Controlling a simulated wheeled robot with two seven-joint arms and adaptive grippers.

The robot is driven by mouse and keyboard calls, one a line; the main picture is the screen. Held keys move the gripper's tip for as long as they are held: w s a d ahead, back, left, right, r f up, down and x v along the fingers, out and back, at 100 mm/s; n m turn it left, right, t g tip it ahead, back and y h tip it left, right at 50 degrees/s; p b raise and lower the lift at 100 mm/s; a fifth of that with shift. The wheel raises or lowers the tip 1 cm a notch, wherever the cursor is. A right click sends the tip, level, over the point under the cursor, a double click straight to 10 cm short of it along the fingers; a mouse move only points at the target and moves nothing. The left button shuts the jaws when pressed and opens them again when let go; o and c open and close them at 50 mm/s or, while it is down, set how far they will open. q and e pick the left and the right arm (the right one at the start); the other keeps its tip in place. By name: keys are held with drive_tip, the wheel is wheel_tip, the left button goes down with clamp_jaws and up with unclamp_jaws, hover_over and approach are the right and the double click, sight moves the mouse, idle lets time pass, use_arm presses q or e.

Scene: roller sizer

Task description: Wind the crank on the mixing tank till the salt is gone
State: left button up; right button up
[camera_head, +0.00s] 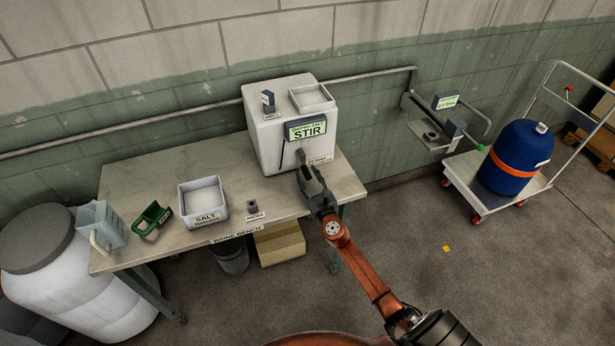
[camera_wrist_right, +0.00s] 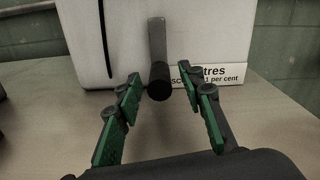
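The mixing tank (camera_head: 265,150) is a white box at the back right of the bench, with a lit green display (camera_head: 306,129) reading STIR. Its crank (camera_head: 299,157) is on the front face and hangs down, partly hidden by my gripper in the head view. In the right wrist view the crank's dark grip (camera_wrist_right: 158,80) points toward me, between the fingertips. My right gripper (camera_head: 308,180) is in front of the crank. Its green-padded fingers (camera_wrist_right: 160,100) are open, with a gap on both sides of the grip. Salt inside the tank is not visible. My left gripper is out of view.
On the bench (camera_head: 150,185) stand a salt tub (camera_head: 205,218), a green scoop (camera_head: 152,219), a grey jug (camera_head: 115,224) and a small dark block (camera_head: 252,207). A trolley (camera_head: 478,205) with a blue cylinder (camera_head: 512,172) stands right. Floor between them is mostly clear.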

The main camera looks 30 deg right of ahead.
clamp_jaws()
idle(0.5)
drive_tip(key=shift+w+a, duration=0.1)
